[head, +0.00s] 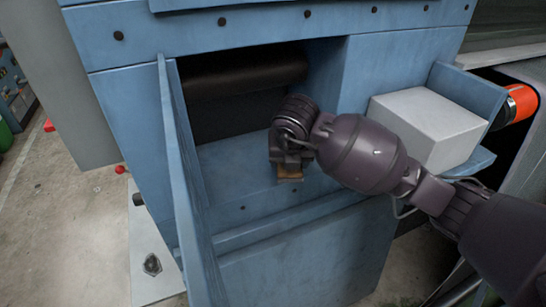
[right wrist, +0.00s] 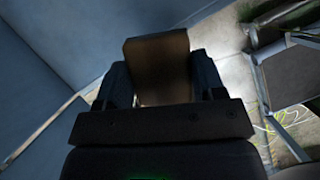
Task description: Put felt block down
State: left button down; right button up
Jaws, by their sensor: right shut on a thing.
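My right gripper (head: 290,165) reaches in from the right to the open bay of the blue machine (head: 225,40). It is shut on a brown felt block (head: 290,173), and only a small part of the block shows below the fingers in the head view. In the right wrist view the block (right wrist: 157,68) stands between the two dark fingers of the right gripper (right wrist: 158,85). I cannot tell whether the block touches the blue surface beneath it. My left gripper is not in view.
A dark roller (head: 245,72) spans the back of the bay. A blue side panel (head: 180,180) stands left of the gripper. A white block (head: 428,128) sits on a blue side shelf (head: 473,165) at the right. An orange cylinder (head: 521,103) is beyond it.

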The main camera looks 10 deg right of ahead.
jog(key=w, duration=0.3)
jog(key=w+a+f, duration=0.1)
jog(key=w, duration=0.2)
jog(key=w+a+p, duration=0.1)
jog(key=w, duration=0.2)
jog(key=shift+f, duration=0.25)
jog(key=shift+d+f, duration=0.15)
jog(key=shift+f, duration=0.35)
notch_tip(320, 180, down, 4)
jog(key=shift+r+p, duration=0.15)
jog(key=shift+p, duration=0.2)
jog(key=shift+w+f, duration=0.2)
jog(key=shift+f, duration=0.15)
jog(key=shift+f, duration=0.15)
jog(key=o, duration=0.9)
